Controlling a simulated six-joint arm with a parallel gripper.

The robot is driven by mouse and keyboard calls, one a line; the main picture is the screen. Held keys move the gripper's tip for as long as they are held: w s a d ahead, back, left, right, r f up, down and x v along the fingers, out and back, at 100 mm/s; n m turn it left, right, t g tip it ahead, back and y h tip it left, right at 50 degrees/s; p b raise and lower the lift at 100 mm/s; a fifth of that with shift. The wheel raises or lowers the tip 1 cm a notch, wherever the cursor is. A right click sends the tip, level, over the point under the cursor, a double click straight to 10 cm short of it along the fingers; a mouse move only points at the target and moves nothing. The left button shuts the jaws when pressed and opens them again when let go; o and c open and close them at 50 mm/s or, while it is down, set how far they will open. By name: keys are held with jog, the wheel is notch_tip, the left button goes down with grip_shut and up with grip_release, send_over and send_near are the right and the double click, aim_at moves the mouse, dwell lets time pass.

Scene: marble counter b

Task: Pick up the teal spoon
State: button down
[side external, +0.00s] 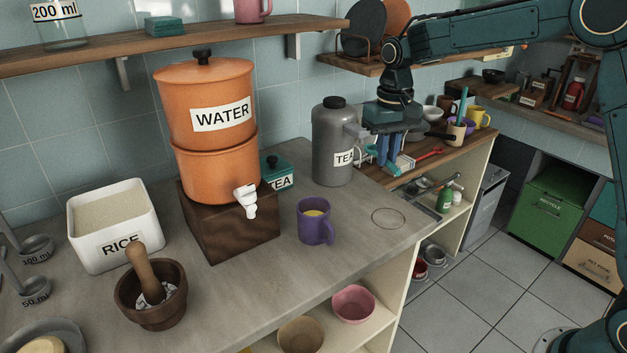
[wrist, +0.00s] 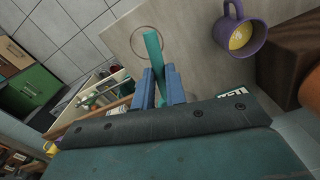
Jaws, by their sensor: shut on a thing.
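The teal spoon shows in the wrist view as a teal bar (wrist: 153,47) running out between the two blue fingers. My gripper (wrist: 157,87) is shut on it. In the side external view my gripper (side external: 390,155) points down over the far end of the counter, just right of the grey tea canister (side external: 333,150). The spoon is hard to make out there, and its far end is hidden behind the gripper body in the wrist view.
A purple mug (side external: 315,222) stands in front of the orange water dispenser (side external: 205,110). A circle outline (side external: 389,218) marks clear counter near the right edge. Behind my gripper, a wooden shelf holds cups and a utensil holder (side external: 456,130). A rice bin (side external: 113,225) and mortar (side external: 150,300) stand left.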

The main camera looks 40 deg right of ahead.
jog(key=shift+r, duration=1.85)
jog(key=shift+f, duration=0.1)
